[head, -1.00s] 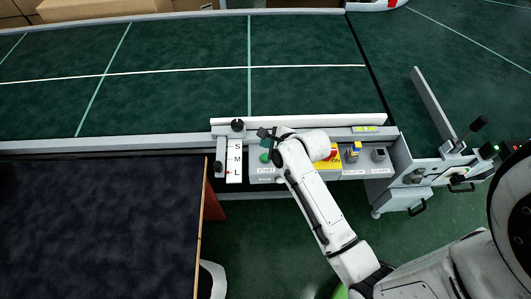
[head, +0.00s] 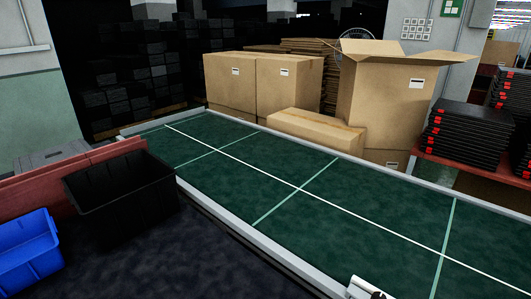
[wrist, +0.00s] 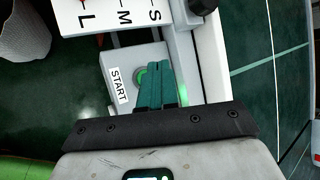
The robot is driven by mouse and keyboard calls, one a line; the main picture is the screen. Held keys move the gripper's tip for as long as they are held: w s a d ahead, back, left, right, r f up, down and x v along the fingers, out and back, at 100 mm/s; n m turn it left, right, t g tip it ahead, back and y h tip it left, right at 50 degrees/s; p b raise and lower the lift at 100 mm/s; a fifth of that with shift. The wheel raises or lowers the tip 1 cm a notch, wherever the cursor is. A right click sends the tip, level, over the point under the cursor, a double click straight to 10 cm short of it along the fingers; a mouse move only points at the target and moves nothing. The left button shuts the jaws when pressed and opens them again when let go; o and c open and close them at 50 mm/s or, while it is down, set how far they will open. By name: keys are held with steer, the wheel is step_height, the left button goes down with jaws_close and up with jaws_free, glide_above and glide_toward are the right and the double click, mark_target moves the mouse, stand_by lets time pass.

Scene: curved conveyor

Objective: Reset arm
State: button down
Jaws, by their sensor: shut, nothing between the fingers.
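My gripper (wrist: 157,72) shows in the wrist view. Its two teal fingers are together, with nothing between them. They point at the grey control box, over the round green button (wrist: 140,78) beside the START label (wrist: 118,86). The fingers hide part of the button, and I cannot tell whether they touch it. My arm and gripper are not in the head view now.
In the head view, the green conveyor (head: 290,220) is empty. A black bin (head: 120,200), blue bin (head: 25,250) and cardboard boxes (head: 300,88) surround it.

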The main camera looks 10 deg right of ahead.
steer(key=s+a+r+n+g, duration=0.1)
steer(key=s+a+n+g, duration=0.2)
steer(key=s+n, duration=0.6)
steer(key=s+a+r+n+g+y+b, duration=0.1)
steer(key=s+a+n+g, duration=0.3)
steer(key=n, duration=1.3)
steer(key=shift+s+a+n+g, duration=0.3)
steer(key=shift+s+a+n, duration=0.1)
steer(key=shift+s+a, duration=2.15)
steer(key=shift+s+d, duration=0.25)
